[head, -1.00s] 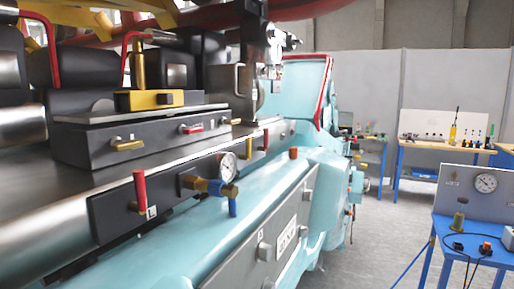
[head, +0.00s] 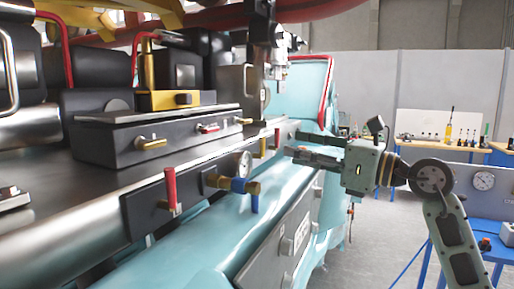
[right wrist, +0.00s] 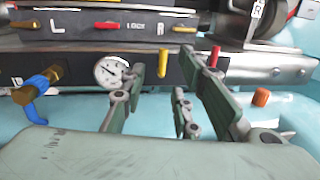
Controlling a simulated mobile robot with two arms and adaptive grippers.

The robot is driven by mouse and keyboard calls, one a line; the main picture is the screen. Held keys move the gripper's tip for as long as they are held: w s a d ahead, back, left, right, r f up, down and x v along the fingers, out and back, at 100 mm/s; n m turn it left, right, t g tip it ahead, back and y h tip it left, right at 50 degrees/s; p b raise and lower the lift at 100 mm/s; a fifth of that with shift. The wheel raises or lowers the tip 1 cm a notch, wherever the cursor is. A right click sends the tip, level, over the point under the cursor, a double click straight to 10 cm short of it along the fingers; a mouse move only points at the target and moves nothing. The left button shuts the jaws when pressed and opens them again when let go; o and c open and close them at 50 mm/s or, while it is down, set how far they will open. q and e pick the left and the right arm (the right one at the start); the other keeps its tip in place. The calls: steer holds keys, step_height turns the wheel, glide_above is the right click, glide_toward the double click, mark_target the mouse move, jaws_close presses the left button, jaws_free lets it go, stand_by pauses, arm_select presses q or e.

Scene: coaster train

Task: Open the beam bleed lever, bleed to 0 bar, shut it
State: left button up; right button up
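On the dark side beam, a small round gauge (head: 243,163) sits above a brass valve with a blue lever (head: 254,195) hanging down. The gauge (right wrist: 110,70) and blue lever (right wrist: 37,95) also show in the right wrist view; the needle is too small to read. My right gripper (head: 296,146) is open and empty, pointing at the beam just right of these levers. In the right wrist view the yellow lever (right wrist: 163,60) appears between its fingers. My left gripper is out of view.
A longer red lever (head: 171,188) stands upright at the beam's left. A dark box with yellow and red handles (head: 152,143) sits above the beam. An orange cap (right wrist: 261,97) stands on the teal body. A blue bench (head: 485,228) is at right, beyond my right arm.

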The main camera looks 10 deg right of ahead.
mark_target(264, 145)
steer(key=shift+w+a+r+h+p, duration=0.2)
steer(key=shift+a+h+p, duration=0.05)
steer(key=shift+a, duration=0.3)
steer(key=shift+w+a+r+h+p, duration=0.2)
steer(key=shift+a+h, duration=0.05)
steer(key=shift+a, duration=0.25)
steer(key=w, duration=0.1)
steer(key=w+p, duration=0.1)
steer(key=w+a+p, duration=0.1)
steer(key=shift+w+f, duration=0.25)
steer(key=shift+w+a+p, duration=0.15)
steer(key=shift+w+a, duration=0.15)
steer(key=shift+a, duration=0.25)
steer(key=shift+w+a+p, duration=0.15)
steer(key=shift+w+a, duration=0.1)
steer(key=shift+a, duration=0.25)
steer(key=shift+w+a, duration=0.1)
steer(key=shift+a, duration=0.2)
steer(key=shift+w+d+f, duration=0.1)
steer(key=shift+d, duration=0.15)
steer(key=shift+a, duration=0.15)
steer(key=c, duration=0.7)
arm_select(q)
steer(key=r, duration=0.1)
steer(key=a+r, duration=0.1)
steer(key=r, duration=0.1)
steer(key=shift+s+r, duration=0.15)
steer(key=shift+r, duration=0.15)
arm_select(e)
jaws_close()
